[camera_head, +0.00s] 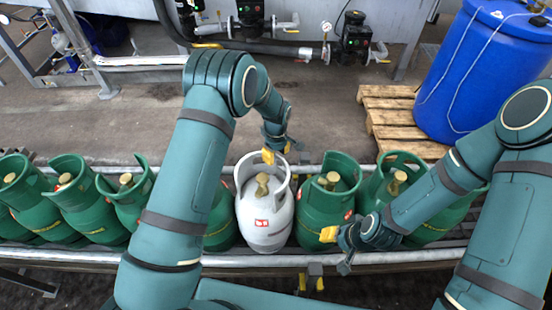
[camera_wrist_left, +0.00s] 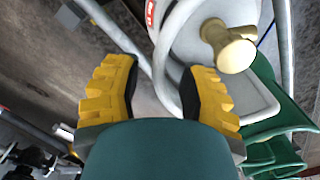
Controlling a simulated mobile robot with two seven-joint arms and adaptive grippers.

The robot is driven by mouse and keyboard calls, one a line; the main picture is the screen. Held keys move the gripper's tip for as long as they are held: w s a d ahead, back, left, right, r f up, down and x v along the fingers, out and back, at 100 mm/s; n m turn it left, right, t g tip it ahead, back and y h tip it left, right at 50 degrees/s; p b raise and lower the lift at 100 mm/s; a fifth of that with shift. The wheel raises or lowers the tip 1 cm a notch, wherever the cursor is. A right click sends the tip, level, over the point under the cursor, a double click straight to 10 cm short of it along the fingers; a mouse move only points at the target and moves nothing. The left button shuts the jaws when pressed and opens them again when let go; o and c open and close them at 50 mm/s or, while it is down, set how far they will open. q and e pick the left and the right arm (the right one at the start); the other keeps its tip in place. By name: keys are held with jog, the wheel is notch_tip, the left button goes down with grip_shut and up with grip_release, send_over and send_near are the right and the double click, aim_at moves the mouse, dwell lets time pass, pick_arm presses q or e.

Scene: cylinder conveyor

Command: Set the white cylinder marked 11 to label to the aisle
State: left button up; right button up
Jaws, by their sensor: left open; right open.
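The white cylinder (camera_head: 264,222) stands upright on the conveyor in a row of green cylinders. Its red-and-white label faces my side in the head view; the number is too small to read. My left gripper (camera_head: 277,151) is open at the far side of its collar ring. In the left wrist view the white cylinder's collar and brass valve (camera_wrist_left: 230,47) are close, and the collar rim reaches between the open yellow fingers (camera_wrist_left: 160,95). Contact cannot be told. My right gripper (camera_head: 336,246) is open, low in front of the green cylinder to the right of the white one.
Green cylinders (camera_head: 82,210) stand close on the left, and another green cylinder (camera_head: 327,205) stands right beside the white one. The conveyor's near rail (camera_head: 80,258) runs across the front. Beyond are open floor, a wooden pallet (camera_head: 385,115) and a blue drum (camera_head: 480,70).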

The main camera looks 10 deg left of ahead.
pick_arm(q)
jog(key=shift+f, duration=1.15)
grip_shut()
